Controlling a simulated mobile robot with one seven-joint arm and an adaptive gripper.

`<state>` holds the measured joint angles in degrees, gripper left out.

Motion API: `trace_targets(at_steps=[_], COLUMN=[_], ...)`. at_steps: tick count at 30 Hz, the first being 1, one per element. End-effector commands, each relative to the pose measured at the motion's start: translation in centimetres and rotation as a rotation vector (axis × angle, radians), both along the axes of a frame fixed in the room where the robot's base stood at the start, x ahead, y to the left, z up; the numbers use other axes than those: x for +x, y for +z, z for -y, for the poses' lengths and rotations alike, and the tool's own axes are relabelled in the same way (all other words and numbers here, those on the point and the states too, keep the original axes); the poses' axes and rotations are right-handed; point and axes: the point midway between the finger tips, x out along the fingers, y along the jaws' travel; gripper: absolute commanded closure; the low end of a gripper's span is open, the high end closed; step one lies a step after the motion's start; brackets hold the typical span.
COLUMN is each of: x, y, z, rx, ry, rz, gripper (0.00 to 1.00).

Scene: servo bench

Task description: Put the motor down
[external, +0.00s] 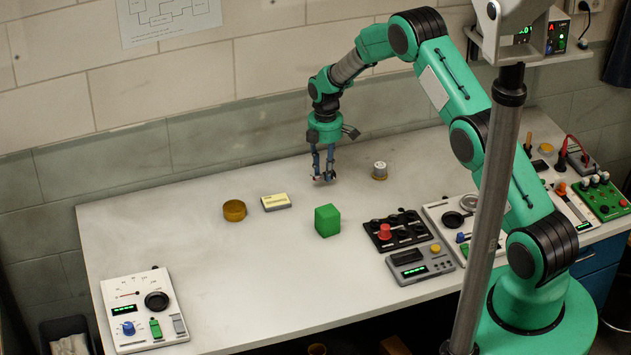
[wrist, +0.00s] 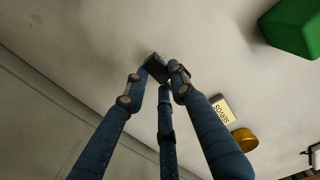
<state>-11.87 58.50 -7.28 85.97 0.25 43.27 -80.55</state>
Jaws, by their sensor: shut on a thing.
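My gripper (external: 325,178) has slim blue fingers that point down over the back middle of the bench. In the wrist view my gripper (wrist: 156,78) is shut on a small dark box-shaped motor (wrist: 157,66), held between the fingertips. The fingers hide part of the motor. In the external view the motor is too small to make out clearly. The bench top (external: 210,285) lies below it. I cannot tell whether the motor touches the bench or hangs just above it.
A green cube (external: 327,220) stands in front of my gripper. A pale yellow box (external: 276,202), labelled SERVOS, and a brass round tin (external: 234,210) are to the left. A silver cylinder (external: 379,170) is to the right. Control panels (external: 397,230) fill the right side. The left middle is clear.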

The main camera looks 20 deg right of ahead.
Motion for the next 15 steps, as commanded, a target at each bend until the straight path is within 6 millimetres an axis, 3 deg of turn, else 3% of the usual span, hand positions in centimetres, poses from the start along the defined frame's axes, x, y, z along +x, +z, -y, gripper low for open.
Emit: trace_targets(at_steps=[8, 15], x=[0.0, -0.1], y=[-0.1, -1.6], z=[0.0, 0.0], rx=[0.0, 0.0], ry=[0.0, 0.0], rz=[0.0, -0.001], gripper=[0.93, 0.93])
